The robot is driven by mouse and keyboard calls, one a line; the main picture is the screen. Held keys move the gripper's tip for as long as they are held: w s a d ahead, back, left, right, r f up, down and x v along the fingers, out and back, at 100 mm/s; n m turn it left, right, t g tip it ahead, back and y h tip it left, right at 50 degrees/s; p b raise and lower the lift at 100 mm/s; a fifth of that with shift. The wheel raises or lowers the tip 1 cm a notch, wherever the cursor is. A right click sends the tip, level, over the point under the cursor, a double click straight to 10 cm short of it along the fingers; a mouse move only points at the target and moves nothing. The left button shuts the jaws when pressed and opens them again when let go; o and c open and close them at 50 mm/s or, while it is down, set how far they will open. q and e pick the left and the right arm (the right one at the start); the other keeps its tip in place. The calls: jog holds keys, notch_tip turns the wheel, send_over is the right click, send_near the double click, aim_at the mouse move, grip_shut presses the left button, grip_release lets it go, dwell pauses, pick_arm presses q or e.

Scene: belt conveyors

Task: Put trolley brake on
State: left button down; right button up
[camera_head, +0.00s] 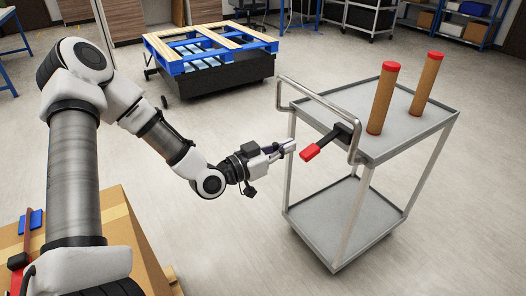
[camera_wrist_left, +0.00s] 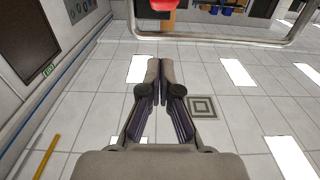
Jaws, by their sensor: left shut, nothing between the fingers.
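The grey two-shelf trolley (camera_head: 400,150) stands at right of centre in the head view, with a bent metal push handle (camera_head: 310,92) on its left side. The brake lever, with a red grip (camera_head: 311,152) and a black base (camera_head: 338,133), sticks out to the left from under the handle bar. In the left wrist view, the red grip (camera_wrist_left: 163,4) shows at the top edge. My left gripper (camera_head: 291,146) is shut and empty. Its tips appear just left of the red grip with a small gap. My right gripper is not in view.
Two brown cylinders with red ends (camera_head: 383,97) (camera_head: 427,84) stand on the trolley's top shelf. A blue and wooden pallet (camera_head: 208,47) lies on a dark cart behind. A cardboard box (camera_head: 148,240) is at the lower left. Floor between is clear.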

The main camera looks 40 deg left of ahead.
pick_arm(q)
jog(key=p+v, duration=0.1)
jog(key=v, duration=0.1)
jog(key=p+v, duration=0.1)
jog(key=v, duration=0.1)
jog(key=p+v, duration=0.2)
jog(key=shift+w+f, duration=0.1)
jog(key=shift+f, duration=0.3)
jog(key=s+d+f+m+g+p, duration=0.2)
jog(key=s+d+f+g, duration=0.4)
jog(key=f, duration=0.4)
jog(key=s+d+f+m+g+p, duration=0.1)
jog(key=s+d+f+m+g, duration=0.1)
jog(key=s+d+f+g, duration=0.6)
jog(key=s+a+f+n+g+y, duration=0.3)
jog(key=s+a+f+n+y, duration=0.1)
jog(key=s+f+n+y, duration=0.2)
jog(key=s+f+n, duration=0.1)
jog(key=s+n, duration=0.1)
jog(key=s, duration=0.1)
jog(key=shift+a+f+p, duration=0.15)
jog(key=shift+f+p, duration=0.2)
